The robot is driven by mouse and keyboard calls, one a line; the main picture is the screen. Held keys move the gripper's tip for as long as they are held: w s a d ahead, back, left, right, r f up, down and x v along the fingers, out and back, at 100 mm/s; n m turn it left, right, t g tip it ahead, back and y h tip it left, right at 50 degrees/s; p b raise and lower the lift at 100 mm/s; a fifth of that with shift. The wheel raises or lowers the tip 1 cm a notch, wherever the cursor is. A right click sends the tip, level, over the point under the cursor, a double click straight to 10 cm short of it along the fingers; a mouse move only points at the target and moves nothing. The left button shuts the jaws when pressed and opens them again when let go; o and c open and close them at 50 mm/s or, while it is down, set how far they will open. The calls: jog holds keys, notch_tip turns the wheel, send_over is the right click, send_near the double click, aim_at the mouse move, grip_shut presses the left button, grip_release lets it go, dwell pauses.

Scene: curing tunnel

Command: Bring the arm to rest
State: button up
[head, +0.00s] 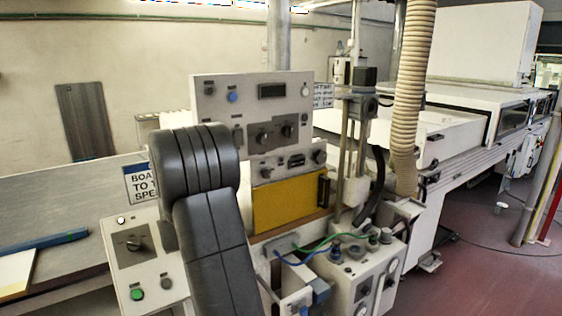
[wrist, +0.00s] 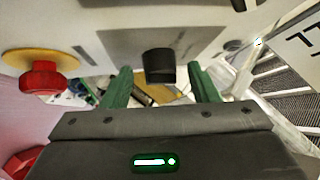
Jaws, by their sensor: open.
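My gripper (wrist: 160,84) shows in the wrist view, its two green fingers spread apart with no object held. A black knob (wrist: 160,62) on a grey plate of a pale panel lies in line with the gap between the fingertips. I cannot tell how far the fingers are from it, or whether they touch it. In the head view my dark grey arm (head: 210,225) is bent, rising in front of the machine. My gripper is hidden there.
A red button on a yellow disc (wrist: 40,78) is left of the fingers. In the head view, a control box (head: 165,268) stands close left of my arm, and a yellow panel (head: 290,202) and a small unit with hoses (head: 355,275) to its right. Reddish floor (head: 490,270) is open at right.

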jog(key=shift+s, duration=0.1)
jog(key=b+v, duration=0.1)
jog(key=v, duration=1.2)
jog(key=p+x, duration=0.1)
jog(key=x, duration=1.2)
jog(key=shift+w+f, duration=0.1)
jog(key=shift+w, duration=0.15)
jog(key=shift+f+b, duration=0.3)
jog(key=shift+b, duration=0.5)
jog(key=shift+s+r+n+t+y+b, duration=0.1)
jog(key=shift+s+n+t+y+b, duration=0.3)
jog(key=shift+b, duration=0.45)
jog(key=shift+w+n+b, duration=0.2)
jog(key=shift+n+b, duration=0.3)
jog(key=shift+b, duration=0.4)
jog(key=shift+d+n+t+b, duration=0.1)
jog(key=shift+n+t+b, duration=0.2)
jog(key=shift+b, duration=0.5)
jog(key=n+y+b, duration=0.1)
jog(key=b, duration=0.3)
jog(key=n+t+y+b, duration=0.1)
jog(key=n+b, duration=0.1)
jog(key=b, duration=0.2)
jog(key=shift+d+f+n+t+y+b, duration=0.2)
jog(key=shift+n+t+y+b, duration=0.1)
jog(key=shift+y, duration=0.1)
